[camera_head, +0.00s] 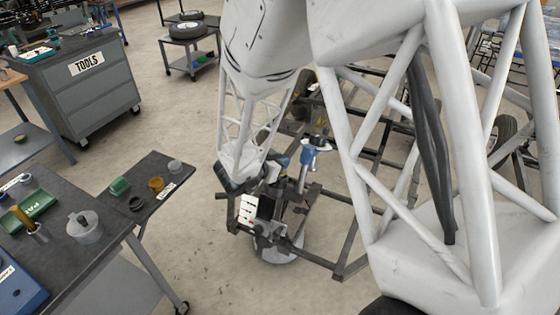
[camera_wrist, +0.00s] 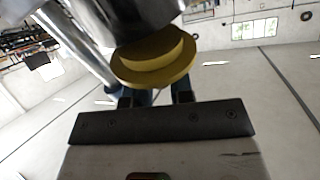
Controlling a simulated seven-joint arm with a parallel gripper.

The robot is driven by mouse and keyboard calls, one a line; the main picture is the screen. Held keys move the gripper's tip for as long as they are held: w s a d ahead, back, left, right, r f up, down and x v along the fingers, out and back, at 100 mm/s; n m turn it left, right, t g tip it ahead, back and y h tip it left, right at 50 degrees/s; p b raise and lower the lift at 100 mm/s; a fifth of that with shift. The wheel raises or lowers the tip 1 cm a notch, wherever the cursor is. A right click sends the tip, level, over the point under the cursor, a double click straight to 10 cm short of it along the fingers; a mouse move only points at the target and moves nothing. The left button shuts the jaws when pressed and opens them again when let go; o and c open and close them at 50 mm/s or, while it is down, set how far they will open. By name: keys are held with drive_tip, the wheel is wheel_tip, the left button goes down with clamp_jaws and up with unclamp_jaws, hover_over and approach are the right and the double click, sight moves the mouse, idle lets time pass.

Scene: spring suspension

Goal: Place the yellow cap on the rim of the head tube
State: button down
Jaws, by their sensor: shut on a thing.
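The yellow cap (camera_wrist: 155,62), a round stepped disc, shows in the wrist view at the tips of my gripper (camera_wrist: 155,97). My gripper is shut on it, with its dark fingers partly hidden behind the disc. A large shiny metal cylinder (camera_wrist: 125,15) fills the top of the wrist view, right beside the cap; I cannot tell whether they touch. In the head view, my wrist (camera_head: 240,178) is low over a dark tubular frame (camera_head: 345,245). An upright blue tube (camera_head: 307,160) stands there. I cannot make out the held cap or clearly identify the head tube in that view.
A grey tool cabinet (camera_head: 85,85) stands behind. The floor between bench and frame is clear.

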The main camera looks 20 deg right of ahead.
drive_tip(key=shift+f, duration=0.45)
drive_tip(key=c, duration=1)
unclamp_jaws()
drive_tip(key=shift+a+r, duration=0.15)
drive_tip(key=shift+r, duration=0.5)
drive_tip(key=v, duration=1.1)
drive_tip(key=shift+s+a+r, duration=0.15)
drive_tip(key=shift+s+a, duration=0.05)
drive_tip(key=shift+a, duration=0.1)
